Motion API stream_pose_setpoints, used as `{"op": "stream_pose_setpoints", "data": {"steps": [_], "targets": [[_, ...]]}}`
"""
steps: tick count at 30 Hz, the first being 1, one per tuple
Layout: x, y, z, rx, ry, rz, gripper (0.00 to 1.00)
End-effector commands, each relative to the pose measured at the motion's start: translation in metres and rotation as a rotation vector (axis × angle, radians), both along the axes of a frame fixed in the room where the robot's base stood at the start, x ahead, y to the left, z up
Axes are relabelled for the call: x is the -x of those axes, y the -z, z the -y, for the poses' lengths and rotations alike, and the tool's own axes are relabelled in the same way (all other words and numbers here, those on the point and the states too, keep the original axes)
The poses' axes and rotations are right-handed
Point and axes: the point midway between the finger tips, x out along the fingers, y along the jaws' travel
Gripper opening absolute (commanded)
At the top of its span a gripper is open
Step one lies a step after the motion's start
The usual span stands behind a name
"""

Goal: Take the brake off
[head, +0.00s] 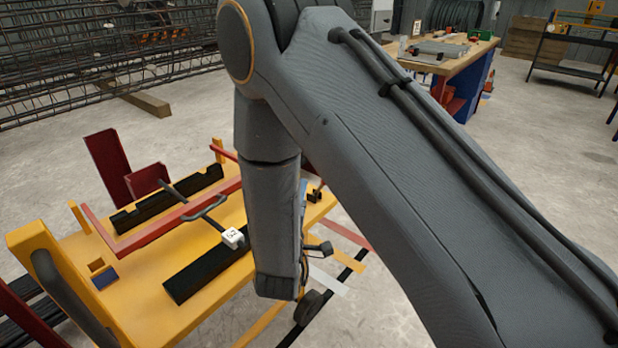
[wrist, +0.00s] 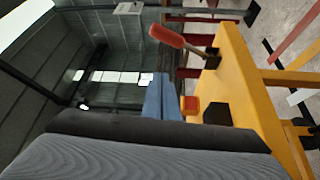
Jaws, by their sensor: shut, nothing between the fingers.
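The brake looks to be the lever with a red grip (wrist: 166,37) in the wrist view. It stands out at a slant from a dark bracket on the cart's yellow beam (wrist: 234,55). The grey housing of my gripper (wrist: 140,160) fills the bottom of that view, apart from the lever. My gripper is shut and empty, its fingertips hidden. In the head view my arm stands over the right side of the yellow cart (head: 75,252) and hides part of it; I cannot make out the red grip there.
A workbench (head: 455,60) stands at the back right. The concrete floor (head: 500,160) between is clear.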

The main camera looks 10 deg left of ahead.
Motion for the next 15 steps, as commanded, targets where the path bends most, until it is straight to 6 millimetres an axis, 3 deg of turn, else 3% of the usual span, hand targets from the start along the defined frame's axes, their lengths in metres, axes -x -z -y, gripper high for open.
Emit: {"op": "stream_pose_setpoints", "data": {"steps": [6,15], "targets": [[0.028,0.007,-0.003,0.001,-0.002,0.000,0.00],[0.034,0.008,-0.001,-0.001,0.002,0.003,0.00]]}}
